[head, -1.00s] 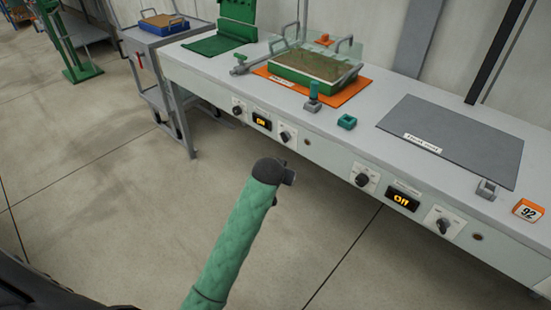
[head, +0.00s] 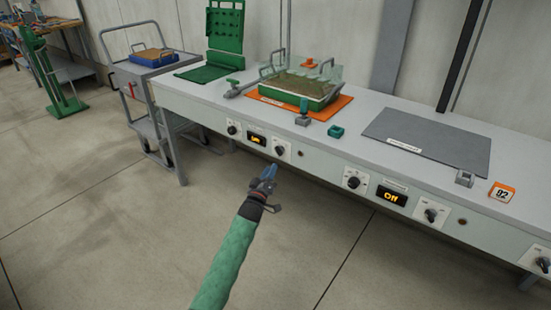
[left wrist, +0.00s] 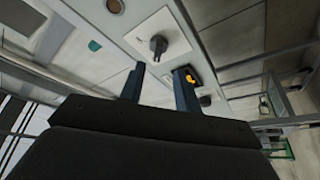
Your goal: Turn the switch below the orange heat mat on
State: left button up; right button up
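The orange heat mat (head: 341,101) lies on the bench with a green tray (head: 290,92) on it. On the front panel below it are a left knob (head: 232,128), an amber-lit display (head: 257,139) too small to read surely, and a right knob (head: 279,150). My left gripper (head: 268,172) is in front of and just below the right knob, apart from it. In the left wrist view its two fingers (left wrist: 159,84) are spread with nothing between them; the right knob (left wrist: 158,46) stands beyond the gap. The display (left wrist: 188,78) is partly behind one finger. My right gripper is out of view.
A grey mat (head: 430,140) lies to the right, with its own knobs and a display reading "Off" (head: 391,196) below. A teal block (head: 336,131) and a small stand (head: 303,119) sit near the bench edge. The floor in front is clear.

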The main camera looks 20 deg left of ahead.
aim_at(279, 151)
pick_arm(q)
jog(key=shift+n, duration=0.4)
jog(key=shift+x, duration=3.9)
jog(key=shift+r, duration=0.15)
grip_shut()
